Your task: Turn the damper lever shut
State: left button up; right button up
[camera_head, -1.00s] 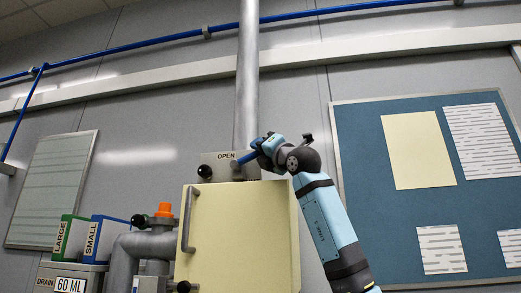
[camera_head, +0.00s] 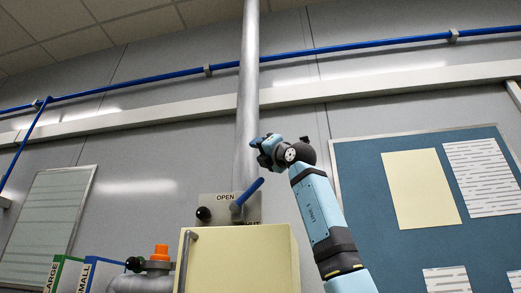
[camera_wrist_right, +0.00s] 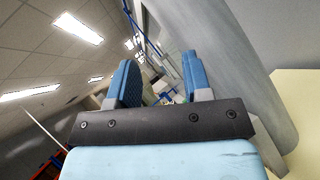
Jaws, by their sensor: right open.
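The damper lever (camera_head: 249,194) has a blue handle on a grey metal plate (camera_head: 219,212) at the foot of the vertical pipe. The handle slants up and to the right from its pivot. The plate reads OPEN above, and a partly hidden second word ends in "UT" at lower right. My right gripper (camera_head: 256,141) is above the lever in the head view, apart from it, pointing left in front of or beside the pipe (camera_head: 247,100). In the right wrist view its two blue fingers (camera_wrist_right: 160,80) are spread with nothing between them. My left gripper is not in view.
A cream cabinet (camera_head: 240,262) with a grey handle stands below the plate. A black knob (camera_head: 203,213) is on the plate's left. An orange-capped pipe fitting (camera_head: 160,254) and binders (camera_head: 98,275) stand lower left. A blue notice board (camera_head: 365,195) hangs at right.

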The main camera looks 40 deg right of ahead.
notch_tip(320, 180, up, 8)
jog(key=p, duration=0.2)
jog(key=shift+f, duration=0.15)
